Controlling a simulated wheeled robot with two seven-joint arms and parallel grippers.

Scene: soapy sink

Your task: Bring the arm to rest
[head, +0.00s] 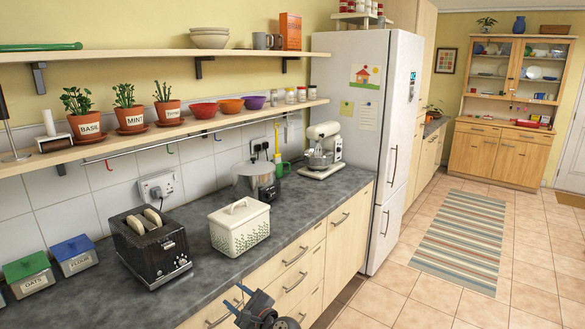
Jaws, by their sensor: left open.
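My left gripper (241,301) shows at the bottom of the head view, in front of the light wooden drawers and below the counter's front edge. Its jaws are open and nothing shows between them. It is apart from the things on the counter. Most of my left arm is outside the picture. My right gripper is not in view.
The grey counter (208,291) holds a black toaster (150,248) with bread, a white lidded bin (240,229), a metal pot (256,180), a stand mixer (322,150) and canisters (74,256). A white fridge (362,120) stands beyond. The tiled floor on the right is clear around a striped rug (460,240).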

